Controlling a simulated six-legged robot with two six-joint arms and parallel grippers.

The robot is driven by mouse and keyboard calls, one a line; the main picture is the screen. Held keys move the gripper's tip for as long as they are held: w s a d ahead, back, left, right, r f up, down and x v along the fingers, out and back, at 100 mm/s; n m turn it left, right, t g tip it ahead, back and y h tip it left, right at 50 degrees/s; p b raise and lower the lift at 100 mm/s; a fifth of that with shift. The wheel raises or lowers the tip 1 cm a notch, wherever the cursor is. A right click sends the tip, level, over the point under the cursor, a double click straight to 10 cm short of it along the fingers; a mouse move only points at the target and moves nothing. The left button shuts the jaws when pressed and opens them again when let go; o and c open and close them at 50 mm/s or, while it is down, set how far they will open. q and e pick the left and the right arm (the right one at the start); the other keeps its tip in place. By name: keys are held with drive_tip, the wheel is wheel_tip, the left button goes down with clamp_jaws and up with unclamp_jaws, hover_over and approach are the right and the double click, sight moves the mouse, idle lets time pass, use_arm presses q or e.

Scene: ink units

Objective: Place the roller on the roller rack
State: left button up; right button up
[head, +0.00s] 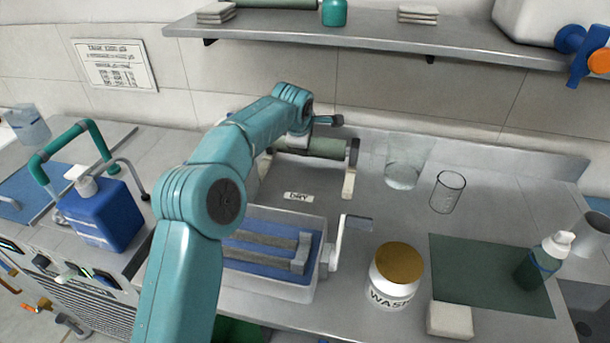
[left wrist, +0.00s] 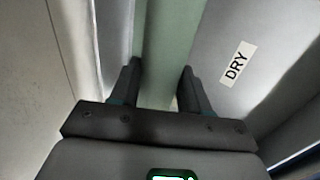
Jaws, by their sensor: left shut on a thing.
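The roller (head: 325,148) is a grey-green cylinder lying crosswise at the back of the bench in the head view. It also shows in the left wrist view (left wrist: 168,40), running between the two dark fingers. My right gripper is not in view.
A "WASH" jar (head: 393,292), glass beakers (head: 447,192) and a green mat (head: 470,260) are to the right. A blue jug (head: 105,215) is left. A shelf (head: 350,35) overhangs the back.

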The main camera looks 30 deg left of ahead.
use_arm(q)
drive_tip(key=f, duration=0.4)
drive_tip(key=shift+a+f, duration=0.25)
drive_tip(key=shift+f, duration=0.1)
drive_tip(key=shift+d+f, duration=0.1)
drive_tip(key=shift+f, duration=0.25)
wheel_tip(320, 180, down, 3)
drive_tip(key=shift+s, duration=0.15)
drive_tip(key=shift+w+f, duration=0.2)
drive_tip(key=shift+s, duration=0.15)
drive_tip(key=o, duration=0.9)
drive_tip(key=shift+f+b, duration=0.1)
drive_tip(key=shift+b, duration=0.2)
drive_tip(key=o, duration=0.4)
